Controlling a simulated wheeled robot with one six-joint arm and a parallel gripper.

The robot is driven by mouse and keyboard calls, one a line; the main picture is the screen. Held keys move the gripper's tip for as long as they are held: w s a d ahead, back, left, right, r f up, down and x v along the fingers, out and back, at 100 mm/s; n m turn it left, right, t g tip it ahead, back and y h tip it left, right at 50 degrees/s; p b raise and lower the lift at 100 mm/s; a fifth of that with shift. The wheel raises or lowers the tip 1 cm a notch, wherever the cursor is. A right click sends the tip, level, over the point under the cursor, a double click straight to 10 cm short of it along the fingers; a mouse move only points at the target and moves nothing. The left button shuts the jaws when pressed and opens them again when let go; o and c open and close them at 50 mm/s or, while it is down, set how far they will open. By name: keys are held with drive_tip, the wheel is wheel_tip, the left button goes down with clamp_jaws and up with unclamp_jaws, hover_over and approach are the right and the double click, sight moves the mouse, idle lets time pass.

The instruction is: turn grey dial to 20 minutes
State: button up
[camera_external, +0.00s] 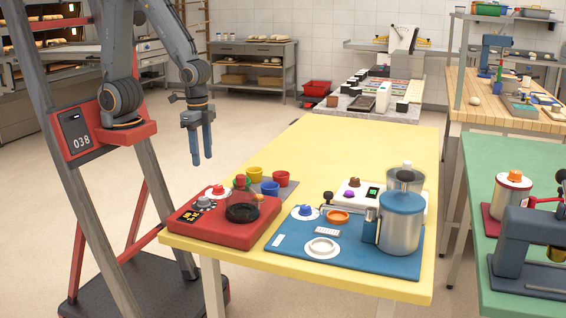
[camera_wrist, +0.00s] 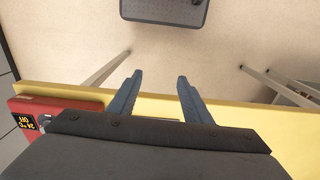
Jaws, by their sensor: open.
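The grey dial (camera_external: 203,201) sits on the left part of a red appliance (camera_external: 212,232) at the near left corner of the yellow table. An orange-lit display (camera_external: 190,216) is just in front of it, too small to read. In the wrist view the red appliance (camera_wrist: 60,104) and its display (camera_wrist: 25,122) show at the left edge; the grey dial there is mostly hidden by my gripper body. My gripper (camera_external: 202,161) hangs fingers down, above and behind the dial, apart from it. In the wrist view my gripper (camera_wrist: 159,78) is open and empty.
A red knob (camera_external: 217,190) and a dark round part (camera_external: 242,212) are beside the dial. Several coloured cups (camera_external: 270,188) stand behind. A blue mat (camera_external: 280,246) with a steel pot (camera_external: 400,225) lies to the right. Air around my gripper is clear.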

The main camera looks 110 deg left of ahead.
drive_tip(key=w+d+r+m+p, duration=0.4)
drive_tip(key=w+d+r+p, duration=0.1)
drive_tip(key=w+d, duration=0.4)
drive_tip(key=m+p, duration=0.4)
drive_tip(key=m, duration=0.1)
approach(203, 198)
drive_tip(key=shift+a+f, duration=0.2)
drive_tip(key=shift+w+d+f, duration=0.1)
drive_tip(key=shift+d+f, duration=0.1)
drive_tip(key=shift+f+p, duration=1)
drive_tip(key=shift+f, duration=2.75)
drive_tip(key=c, duration=1.1)
